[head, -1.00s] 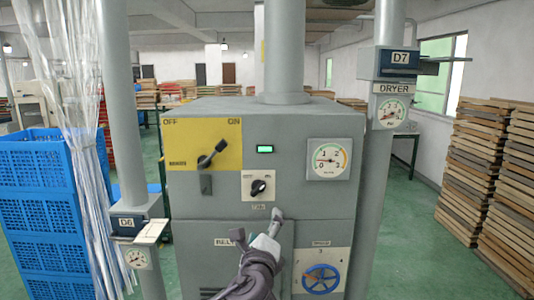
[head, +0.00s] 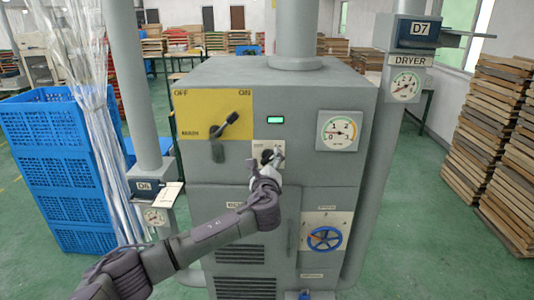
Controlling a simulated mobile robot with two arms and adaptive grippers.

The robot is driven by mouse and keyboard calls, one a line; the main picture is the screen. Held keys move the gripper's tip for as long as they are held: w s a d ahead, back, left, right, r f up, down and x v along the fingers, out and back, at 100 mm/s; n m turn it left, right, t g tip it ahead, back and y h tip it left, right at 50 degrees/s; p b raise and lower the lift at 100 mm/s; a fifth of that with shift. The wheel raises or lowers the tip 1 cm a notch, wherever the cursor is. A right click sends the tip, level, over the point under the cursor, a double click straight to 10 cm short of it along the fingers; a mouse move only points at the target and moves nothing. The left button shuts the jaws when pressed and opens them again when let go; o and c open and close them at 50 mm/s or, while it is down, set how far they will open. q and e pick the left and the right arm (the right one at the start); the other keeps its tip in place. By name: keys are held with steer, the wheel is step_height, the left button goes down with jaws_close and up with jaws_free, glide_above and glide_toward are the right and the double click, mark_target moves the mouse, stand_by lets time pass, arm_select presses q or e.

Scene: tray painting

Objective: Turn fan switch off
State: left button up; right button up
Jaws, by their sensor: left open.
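The small rotary switch (head: 266,156) is a black knob on a white plate (head: 259,147), on the front of the grey machine. My left gripper (head: 275,155) is open right in front of it. The gripper hides most of the knob and the plate's lower part, so I cannot tell the knob's setting or whether the fingers touch it. Its label is too small to read surely.
A black lever (head: 226,124) on a yellow OFF/ON panel (head: 190,109) tilts toward ON. Blue crates (head: 50,140) stand left, stacked boards (head: 490,150) right.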

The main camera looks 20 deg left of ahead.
arm_select(q)
steer(key=shift+x, duration=1.4)
